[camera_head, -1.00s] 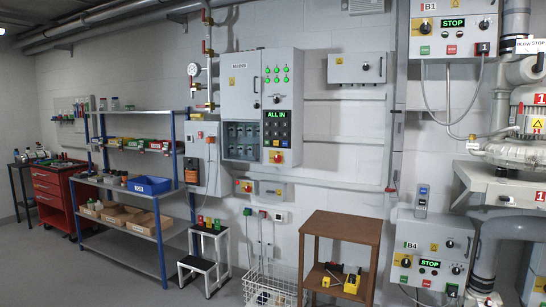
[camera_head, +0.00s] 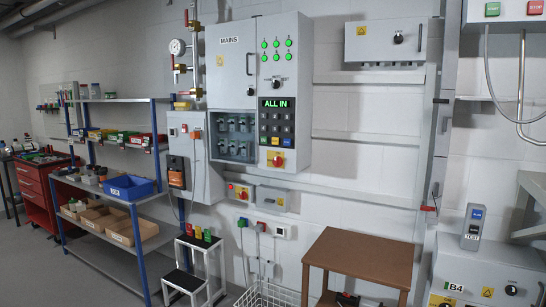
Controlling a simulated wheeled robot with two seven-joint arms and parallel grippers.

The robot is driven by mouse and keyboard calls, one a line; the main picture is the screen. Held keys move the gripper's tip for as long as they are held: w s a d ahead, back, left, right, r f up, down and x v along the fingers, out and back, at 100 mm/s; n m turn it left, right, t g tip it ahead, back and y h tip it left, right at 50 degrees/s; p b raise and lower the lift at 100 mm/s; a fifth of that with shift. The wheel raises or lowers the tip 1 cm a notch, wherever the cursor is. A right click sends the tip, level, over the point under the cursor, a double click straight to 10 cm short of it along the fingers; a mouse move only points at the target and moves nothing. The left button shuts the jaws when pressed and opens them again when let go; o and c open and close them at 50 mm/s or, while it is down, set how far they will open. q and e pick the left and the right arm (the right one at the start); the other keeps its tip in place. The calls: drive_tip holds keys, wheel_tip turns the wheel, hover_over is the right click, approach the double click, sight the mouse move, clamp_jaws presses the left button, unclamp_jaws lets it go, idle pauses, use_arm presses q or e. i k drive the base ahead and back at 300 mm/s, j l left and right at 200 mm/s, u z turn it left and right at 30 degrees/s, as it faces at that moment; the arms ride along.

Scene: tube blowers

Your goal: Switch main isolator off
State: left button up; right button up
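The grey MAINS cabinet (camera_head: 233,62) hangs on the wall at the middle of the head view. Its right section has several lit green lamps (camera_head: 276,50) and a display (camera_head: 275,103) reading "ALL IN" in green. Below a keypad, a red rotary handle on a yellow plate (camera_head: 277,159) sits at the cabinet's lower right. A second red rotary knob on yellow (camera_head: 243,193) is on a small box below the cabinet. I cannot read which is labelled main isolator, nor the handle's exact position. Neither of my grippers is in view.
A brown wooden table (camera_head: 358,258) stands at front right, with a wire basket (camera_head: 266,293) beside it. A small step stool (camera_head: 194,260) and blue-posted shelves (camera_head: 108,200) stand to the left. A grey B4 box (camera_head: 484,272) is at lower right.

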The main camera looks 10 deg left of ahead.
sight(278, 162)
drive_tip(key=i+u, duration=0.1)
drive_tip(key=i, duration=0.8)
drive_tip(key=i+l, duration=0.2)
drive_tip(key=i, duration=0.7)
drive_tip(key=j+u, duration=0.05)
